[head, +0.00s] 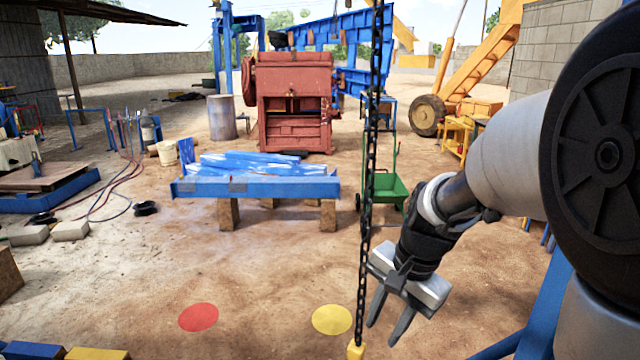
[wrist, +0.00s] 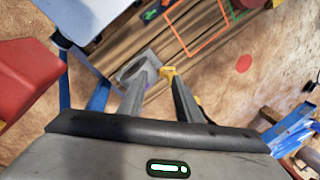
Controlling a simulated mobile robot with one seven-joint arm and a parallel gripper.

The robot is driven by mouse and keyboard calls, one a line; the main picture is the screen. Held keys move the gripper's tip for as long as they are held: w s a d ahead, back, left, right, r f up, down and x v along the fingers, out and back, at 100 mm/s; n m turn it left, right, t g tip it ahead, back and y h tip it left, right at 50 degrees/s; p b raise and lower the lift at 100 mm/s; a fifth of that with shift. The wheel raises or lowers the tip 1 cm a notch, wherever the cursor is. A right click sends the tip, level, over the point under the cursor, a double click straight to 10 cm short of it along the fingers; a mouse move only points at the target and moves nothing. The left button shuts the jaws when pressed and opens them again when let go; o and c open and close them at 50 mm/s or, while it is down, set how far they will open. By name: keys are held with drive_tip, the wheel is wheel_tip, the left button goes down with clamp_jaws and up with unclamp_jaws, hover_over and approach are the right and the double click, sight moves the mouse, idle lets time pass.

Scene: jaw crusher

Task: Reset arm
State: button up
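My gripper (head: 382,333) hangs at the lower right of the head view, pointing down, with its two fingers apart. In the wrist view my gripper (wrist: 157,80) also shows its fingers spread, with nothing clearly held between them. A dark hanging chain (head: 368,180) runs down just left of my gripper in the head view. It ends in a yellow piece (head: 356,351) at the bottom edge. In the wrist view a small yellow piece (wrist: 168,73) shows by the right fingertip; I cannot tell whether it touches.
A red crusher (head: 293,100) stands at the back. A blue steel bench (head: 255,187) is mid-yard, with a green cart (head: 385,188) to its right. A red disc (head: 198,317) and a yellow disc (head: 331,319) lie on the open dirt in front.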

drive_tip(key=s+d+r+n+t+h, duration=0.1)
drive_tip(key=s+r+n+t, duration=0.1)
drive_tip(key=s+r+n, duration=0.2)
drive_tip(key=s+d+r+n+t+h, duration=0.1)
drive_tip(key=s+r+n, duration=0.4)
drive_tip(key=s, duration=0.6)
drive_tip(key=shift+r+t, duration=0.5)
drive_tip(key=shift+r, duration=0.1)
